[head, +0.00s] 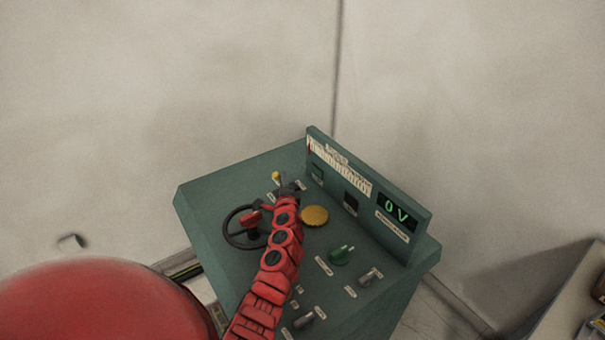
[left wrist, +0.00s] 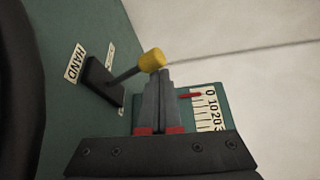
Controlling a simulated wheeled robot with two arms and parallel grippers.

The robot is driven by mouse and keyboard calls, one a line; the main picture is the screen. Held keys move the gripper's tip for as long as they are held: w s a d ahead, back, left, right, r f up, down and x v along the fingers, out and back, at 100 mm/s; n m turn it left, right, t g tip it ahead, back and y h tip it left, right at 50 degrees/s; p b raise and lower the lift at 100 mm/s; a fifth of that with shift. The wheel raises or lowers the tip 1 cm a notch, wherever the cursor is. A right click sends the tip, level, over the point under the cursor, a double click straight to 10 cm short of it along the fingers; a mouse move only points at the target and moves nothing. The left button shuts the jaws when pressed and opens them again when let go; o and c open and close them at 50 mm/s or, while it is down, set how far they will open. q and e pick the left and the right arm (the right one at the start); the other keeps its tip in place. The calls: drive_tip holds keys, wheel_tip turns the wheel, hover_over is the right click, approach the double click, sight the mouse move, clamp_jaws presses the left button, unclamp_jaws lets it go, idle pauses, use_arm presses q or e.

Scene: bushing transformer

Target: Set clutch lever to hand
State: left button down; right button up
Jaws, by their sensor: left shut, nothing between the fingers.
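The clutch lever is a thin dark rod with a yellow knob (head: 276,176) on the green console, at its far left part in the head view. In the left wrist view, the knob (left wrist: 152,60) sits at the end of the rod, which rises from a dark base (left wrist: 103,82). A HAND label (left wrist: 73,63) lies left of this base, and the knob points away from it. My left gripper (head: 287,187) is shut and empty. Its fingertips (left wrist: 161,72) are right at the knob; I cannot tell whether they touch it. My right gripper is out of view.
The green console (head: 225,185) also carries a black handwheel (head: 232,238) left of my arm, an orange disc (head: 314,215), a green knob (head: 341,255) and grey switches. An upright panel with a 0 V display (head: 398,212) stands along its right back edge.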

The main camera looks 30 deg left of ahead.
use_arm(q)
drive_tip(key=shift+s+a, duration=0.1)
idle(0.5)
drive_tip(key=shift+s+d+f, duration=0.1)
drive_tip(key=shift+s+d, duration=0.25)
drive_tip(key=shift+s, duration=0.1)
drive_tip(key=b+v, duration=0.3)
drive_tip(key=v, duration=1.3)
drive_tip(key=shift+w+d+b, duration=0.1)
drive_tip(key=shift+d+b, duration=0.1)
drive_tip(key=shift+b, duration=0.2)
